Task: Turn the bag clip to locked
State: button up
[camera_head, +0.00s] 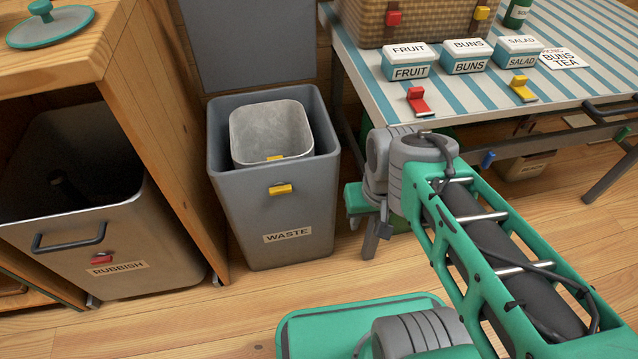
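Several small coloured clips or latches are in view, and I cannot tell which one is the bag clip. A yellow clip (280,189) sits on the front of the grey waste bin (236,215), and another yellow clip (275,158) shows at the inner metal liner (270,120). A red clip (102,260) is on the rubbish bin (165,245). A red clip (418,100) and a yellow clip (522,89) are at the table's front edge. Whether any is locked is too small to tell. My arm reaches up from the lower right; I cannot make out my gripper's fingers.
The striped table (440,107) bears a wicker basket (435,22), a fruit box (408,62), a buns box (466,56) and a salad box (518,50). A wooden cabinet (150,110) stands at left.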

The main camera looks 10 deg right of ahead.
aim_at(279, 187)
jog(key=z, duration=0.15)
jog(key=k, duration=0.95)
jog(key=u, duration=1.5)
jog(key=i, duration=0.5)
jog(key=z, duration=0.05)
